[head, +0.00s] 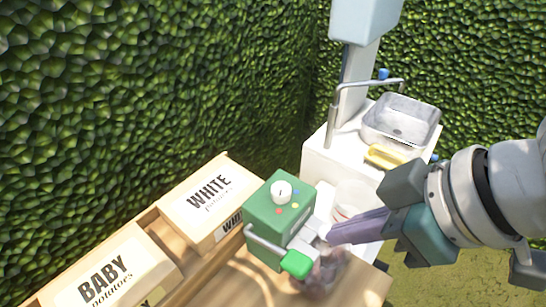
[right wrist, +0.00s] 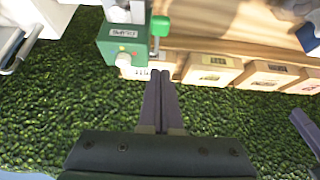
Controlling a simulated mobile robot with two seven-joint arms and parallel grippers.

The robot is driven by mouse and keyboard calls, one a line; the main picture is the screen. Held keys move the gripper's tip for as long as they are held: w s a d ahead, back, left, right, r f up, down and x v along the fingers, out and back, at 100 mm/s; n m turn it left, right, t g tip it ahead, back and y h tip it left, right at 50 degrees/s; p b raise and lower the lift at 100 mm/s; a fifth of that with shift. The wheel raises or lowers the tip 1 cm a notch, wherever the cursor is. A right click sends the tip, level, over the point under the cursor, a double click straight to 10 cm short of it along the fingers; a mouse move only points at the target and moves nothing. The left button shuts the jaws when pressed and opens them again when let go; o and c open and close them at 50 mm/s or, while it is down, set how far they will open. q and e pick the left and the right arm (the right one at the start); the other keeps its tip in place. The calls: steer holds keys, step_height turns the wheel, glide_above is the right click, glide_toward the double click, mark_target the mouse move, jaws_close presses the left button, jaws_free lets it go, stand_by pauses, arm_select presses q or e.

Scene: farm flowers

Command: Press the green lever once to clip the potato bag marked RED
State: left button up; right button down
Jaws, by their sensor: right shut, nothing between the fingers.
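The green clipping machine (head: 268,222) stands on the wooden counter in the head view, with a white knob on top and a metal arm ending in the green lever (head: 296,264). The machine (right wrist: 112,50) and the lever (right wrist: 159,26) also show in the right wrist view. A clear bag with reddish contents (head: 322,274) sits beside and below the lever, partly hidden; no RED marking is readable. My right gripper (head: 332,236) is shut and empty, just right of the machine, apart from the lever. A purple finger-like part, probably my left gripper (right wrist: 304,128), shows at the right wrist view's edge.
Boxes marked WHITE (head: 210,196) and BABY (head: 105,272) stand left of the machine. A white stand (head: 318,160) with a metal basin (head: 402,120) and a yellow object (head: 384,157) is behind. A green hedge (head: 130,90) closes off the back.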

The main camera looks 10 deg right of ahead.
steer(key=b, duration=0.1)
glide_above(291, 260)
steer(key=s+d, duration=0.1)
steer(key=s, duration=0.1)
steer(key=f, duration=0.7)
steer(key=shift+w+f, duration=0.25)
steer(key=shift+f, duration=0.15)
step_height(291, 260, down, 4)
steer(key=shift+r+b, duration=0.25)
steer(key=shift+b, duration=0.1)
steer(key=shift+s+d+f, duration=0.15)
steer(key=shift+f, duration=0.4)
